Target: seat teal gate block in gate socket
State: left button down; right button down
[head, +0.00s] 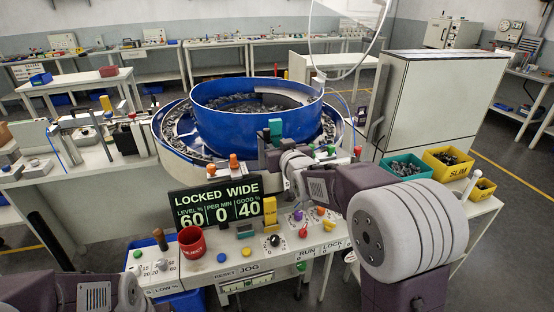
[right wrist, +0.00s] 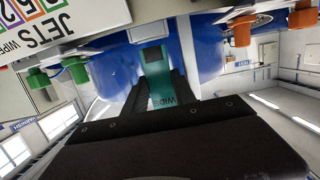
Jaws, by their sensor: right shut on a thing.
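The teal gate block (head: 275,127) stands upright in front of the blue bowl's near wall in the head view. My right gripper (head: 271,148) is shut on its lower part. In the right wrist view, the block (right wrist: 160,82) sits between the dark fingers (right wrist: 160,98) with lettering on its face, and a dark square patch shows near its far end. I cannot make out the gate socket; the gripper and arm cover the area around the block, and I cannot tell whether the block touches anything. My left arm shows at the lower left, its gripper out of view.
The blue bowl (head: 225,122) holds many grey parts. A display (head: 215,203) reads LOCKED WIDE. A yellow block (head: 270,211) stands on the control panel near a red cup (head: 191,242) and several knobs. Orange (head: 233,162) and green knobs stand close to the gripper. Teal (head: 404,168) and yellow (head: 447,160) bins are at right.

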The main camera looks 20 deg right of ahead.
notch_tip(320, 180, down, 4)
jog(key=shift+f+b, duration=0.1)
jog(key=shift+b, duration=0.2)
jog(key=c, duration=1.3)
grip_release()
jog(key=shift+f, duration=0.1)
jog(key=s+r, duration=0.2)
jog(key=s, duration=0.9)
jog(key=shift+s+d+r, duration=0.2)
jog(key=shift+s+r, duration=0.2)
